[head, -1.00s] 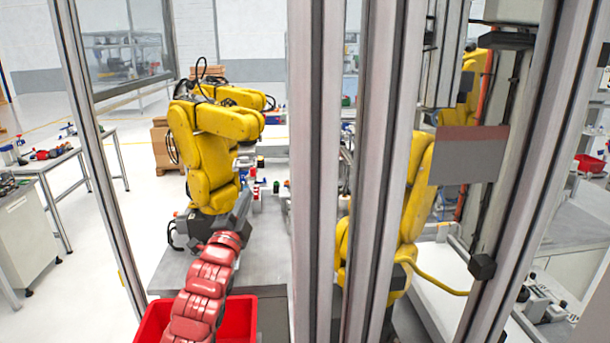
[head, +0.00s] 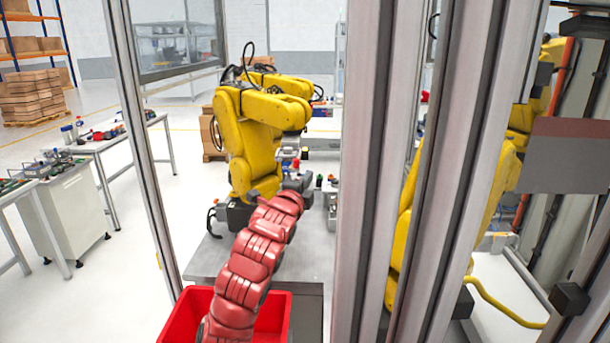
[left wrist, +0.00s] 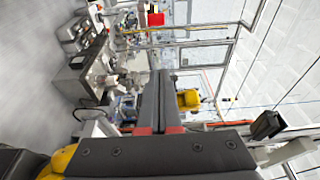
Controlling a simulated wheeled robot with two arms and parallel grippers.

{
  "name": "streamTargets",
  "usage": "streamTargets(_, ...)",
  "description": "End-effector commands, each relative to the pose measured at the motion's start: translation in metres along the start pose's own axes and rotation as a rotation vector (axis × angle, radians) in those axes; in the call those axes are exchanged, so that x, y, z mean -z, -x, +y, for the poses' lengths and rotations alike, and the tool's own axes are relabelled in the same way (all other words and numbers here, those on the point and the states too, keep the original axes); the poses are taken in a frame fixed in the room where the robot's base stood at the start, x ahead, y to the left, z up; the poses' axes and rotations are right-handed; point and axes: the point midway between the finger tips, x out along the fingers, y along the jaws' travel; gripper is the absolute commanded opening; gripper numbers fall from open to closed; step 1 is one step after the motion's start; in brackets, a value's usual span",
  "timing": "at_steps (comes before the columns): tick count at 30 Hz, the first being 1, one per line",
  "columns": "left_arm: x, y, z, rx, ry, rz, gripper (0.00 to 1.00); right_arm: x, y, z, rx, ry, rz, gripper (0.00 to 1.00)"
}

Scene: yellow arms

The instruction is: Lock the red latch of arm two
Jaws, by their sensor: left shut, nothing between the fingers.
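A yellow robot arm (head: 245,135) stands on a grey table behind the frame post, with another yellow arm (head: 290,84) just behind it. A third yellow arm (head: 405,235) is partly hidden by the posts at the right. I cannot tell which is arm two. A small red part (head: 296,164) shows near the first arm's tool end; I cannot tell whether it is the red latch. My left gripper (head: 300,181) is at the end of my red arm, low in front of the yellow arm. Its fingers (left wrist: 161,90) are shut and empty in the left wrist view. My right gripper is out of view.
Tall metal posts (head: 360,180) block the middle and right. A red bin (head: 275,318) sits below my left arm. Side tables (head: 110,140) with parts stand at the left, with open floor between.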

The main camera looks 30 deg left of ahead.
Motion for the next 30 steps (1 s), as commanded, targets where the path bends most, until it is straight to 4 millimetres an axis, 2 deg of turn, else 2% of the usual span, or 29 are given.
streamTargets(17,0.001,-0.088,-0.004,-0.001,0.003,0.000,0.00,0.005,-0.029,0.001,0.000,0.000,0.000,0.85)
streamTargets(23,-0.028,-0.079,-0.003,0.001,-0.001,-0.003,0.00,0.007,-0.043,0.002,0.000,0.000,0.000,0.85)
streamTargets(30,-0.038,-0.074,-0.001,0.003,0.000,0.000,0.00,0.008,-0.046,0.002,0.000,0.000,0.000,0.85)
